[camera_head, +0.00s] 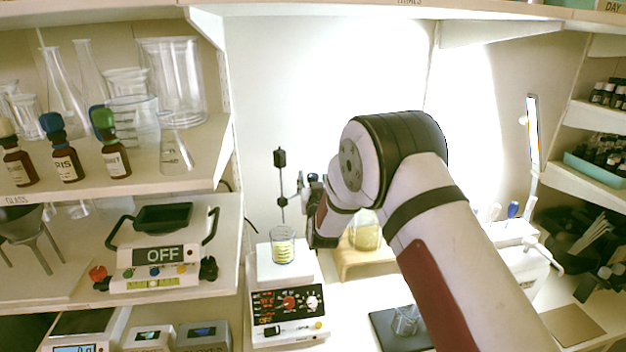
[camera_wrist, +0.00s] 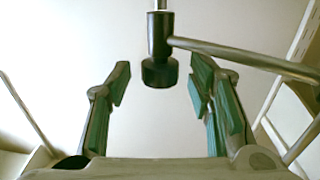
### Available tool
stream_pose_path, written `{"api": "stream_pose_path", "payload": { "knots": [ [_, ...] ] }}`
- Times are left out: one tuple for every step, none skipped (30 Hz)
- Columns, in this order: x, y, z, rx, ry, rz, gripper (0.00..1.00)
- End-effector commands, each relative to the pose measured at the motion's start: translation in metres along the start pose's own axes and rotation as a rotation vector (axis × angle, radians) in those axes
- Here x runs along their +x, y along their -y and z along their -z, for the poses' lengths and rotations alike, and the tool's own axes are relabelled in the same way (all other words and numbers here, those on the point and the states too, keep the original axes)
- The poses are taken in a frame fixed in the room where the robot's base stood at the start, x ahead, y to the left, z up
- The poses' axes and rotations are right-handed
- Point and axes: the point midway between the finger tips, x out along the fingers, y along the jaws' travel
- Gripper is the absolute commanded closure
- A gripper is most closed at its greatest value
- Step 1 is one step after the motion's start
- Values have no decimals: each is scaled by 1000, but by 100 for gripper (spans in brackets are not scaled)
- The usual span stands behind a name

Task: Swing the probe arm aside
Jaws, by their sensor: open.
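A stirrer hotplate (camera_head: 290,302) with a red knob stands on the bench, and a small beaker (camera_head: 282,248) of yellow liquid sits on its top. A thin upright rod with black fittings (camera_head: 280,158) rises behind the beaker. In the wrist view, a black cylindrical fitting (camera_wrist: 160,50) hangs in the upper middle, with a grey probe arm rod (camera_wrist: 245,57) running from it to the right. My gripper (camera_wrist: 160,78) is open, with green-padded fingers on either side below the fitting, touching nothing visible. In the head view, my arm hides most of the gripper and the probe arm's right part.
A wooden stand (camera_head: 362,262) with a flask of yellowish liquid is right of the hotplate, partly behind my arm. A dark pad (camera_head: 390,330) with a small beaker lies in front.

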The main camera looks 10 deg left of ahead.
Motion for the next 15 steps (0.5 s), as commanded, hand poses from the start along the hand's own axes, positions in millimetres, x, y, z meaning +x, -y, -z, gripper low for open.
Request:
{"api": "stream_pose_path", "payload": {
  "knots": [
    [6,0,-1,0,-1,-1,52],
    [8,0,-1,0,0,0,52],
    [11,0,0,0,0,0,52],
    [12,0,0,0,0,0,52],
    [14,0,0,0,0,0,52],
    [15,0,0,0,-1,0,52],
    [16,0,0,0,-1,0,52],
    [16,0,0,0,-1,0,52],
    [16,0,0,0,0,0,52],
    [16,0,0,0,0,0,52],
    [16,0,0,0,0,0,52],
    [16,0,0,0,0,0,52],
    [16,0,0,0,0,0,52],
    [16,0,0,0,0,0,52],
    [16,0,0,0,0,0,52]
  ]
}}
